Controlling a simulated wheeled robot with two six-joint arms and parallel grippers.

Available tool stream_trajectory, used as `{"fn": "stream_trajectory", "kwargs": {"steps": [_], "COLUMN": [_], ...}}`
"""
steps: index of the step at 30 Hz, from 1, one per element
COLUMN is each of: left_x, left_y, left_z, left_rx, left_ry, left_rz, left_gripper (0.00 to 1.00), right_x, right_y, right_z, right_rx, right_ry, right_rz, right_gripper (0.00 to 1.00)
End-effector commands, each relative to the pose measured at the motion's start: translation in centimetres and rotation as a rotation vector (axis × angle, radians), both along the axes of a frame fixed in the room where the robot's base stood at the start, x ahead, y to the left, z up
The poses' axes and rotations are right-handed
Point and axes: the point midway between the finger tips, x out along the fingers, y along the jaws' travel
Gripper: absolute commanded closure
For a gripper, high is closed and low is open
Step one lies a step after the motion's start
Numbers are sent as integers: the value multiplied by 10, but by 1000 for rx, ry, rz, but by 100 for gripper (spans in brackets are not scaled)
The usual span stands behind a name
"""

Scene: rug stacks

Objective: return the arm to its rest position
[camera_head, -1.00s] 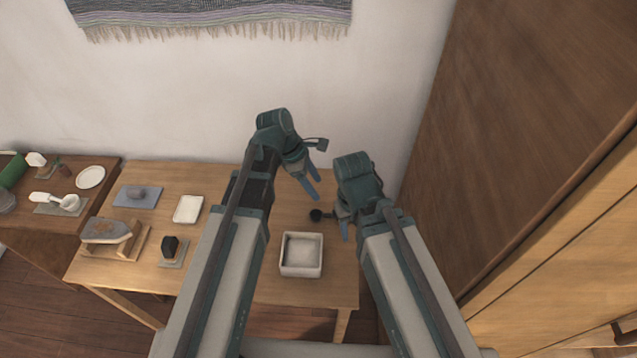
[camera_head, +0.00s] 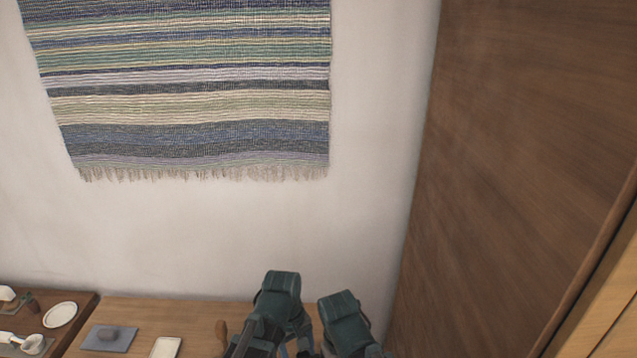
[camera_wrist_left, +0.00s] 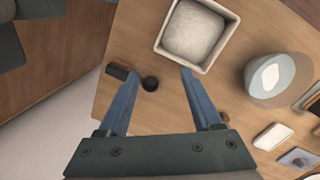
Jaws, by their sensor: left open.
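My left gripper shows in the left wrist view (camera_wrist_left: 159,74) with its two blue fingers spread apart and nothing between them. It points down over the wooden table (camera_wrist_left: 140,35), beside a square white tray (camera_wrist_left: 196,36). In the head view my left wrist (camera_head: 280,285) stands at the bottom middle, its fingers mostly hidden. My right wrist (camera_head: 345,312) is close to its right; its fingers cannot be made out.
A bowl (camera_wrist_left: 275,78) and white dish (camera_wrist_left: 272,137) are to the right. A striped rug (camera_head: 190,90) hangs on the wall; a brown wooden panel (camera_head: 510,170) stands at the right.

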Motion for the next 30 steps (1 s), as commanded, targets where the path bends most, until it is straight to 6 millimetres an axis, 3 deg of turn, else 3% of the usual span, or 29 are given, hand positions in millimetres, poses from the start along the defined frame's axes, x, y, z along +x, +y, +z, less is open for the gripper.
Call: {"fn": "stream_trajectory", "kwargs": {"steps": [1,6,12,30], "left_x": [-14,-39,-52,-53], "left_y": [1,6,11,12], "left_z": [-1,-1,-1,0], "left_rx": [30,117,171,180], "left_ry": [-12,-31,-24,-22], "left_rz": [-133,-540,-803,-855], "left_gripper": [34,34,34,34], "right_x": [0,0,0,0], "right_y": [0,0,0,0], "right_z": [0,0,0,0], "right_rx": [0,0,0,0], "right_ry": [0,0,0,0], "right_rz": [0,0,0,0], "right_gripper": [50,50,50,50]}}
